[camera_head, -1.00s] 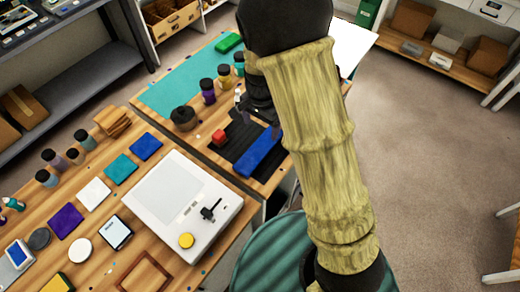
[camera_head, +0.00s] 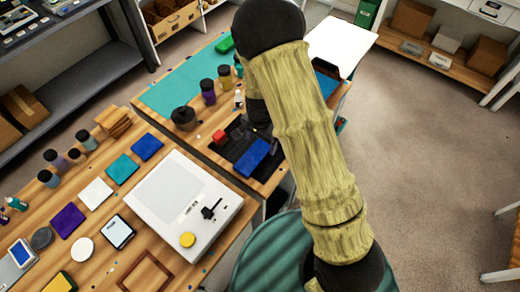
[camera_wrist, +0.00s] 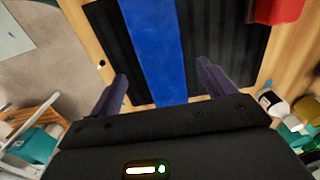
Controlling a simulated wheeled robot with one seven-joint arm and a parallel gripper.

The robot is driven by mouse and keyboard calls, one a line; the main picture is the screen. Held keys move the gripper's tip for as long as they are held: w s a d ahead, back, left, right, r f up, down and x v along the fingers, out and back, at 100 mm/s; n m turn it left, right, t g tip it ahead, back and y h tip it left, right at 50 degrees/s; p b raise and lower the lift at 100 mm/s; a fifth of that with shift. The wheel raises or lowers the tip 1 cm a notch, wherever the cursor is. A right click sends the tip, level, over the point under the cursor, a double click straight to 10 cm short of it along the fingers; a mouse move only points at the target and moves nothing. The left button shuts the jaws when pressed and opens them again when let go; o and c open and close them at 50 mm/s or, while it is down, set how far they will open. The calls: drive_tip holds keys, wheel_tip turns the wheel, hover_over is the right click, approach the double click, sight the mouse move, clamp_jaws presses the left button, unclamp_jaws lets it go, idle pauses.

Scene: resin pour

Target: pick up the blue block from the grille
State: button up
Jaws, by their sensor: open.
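In the wrist view the blue block (camera_wrist: 155,50) runs lengthwise between the two fingers, with the dark grille (camera_wrist: 220,45) on both sides. My gripper (camera_wrist: 162,72) is open, fingers apart on either side of the block, with gaps. I cannot tell how high the fingertips are above the grille. The head view mostly hides my gripper behind the arm.
A white device (camera_head: 183,205) fills the near table's right side. A teal stool (camera_head: 272,255) stands at the front.

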sight(259, 149)
drive_tip(key=shift+w+f+p, duration=0.1)
drive_tip(key=shift+f+p, duration=0.2)
drive_tip(key=shift+f, duration=1.55)
drive_tip(key=shift+a, duration=0.1)
drive_tip(key=c, duration=1.3)
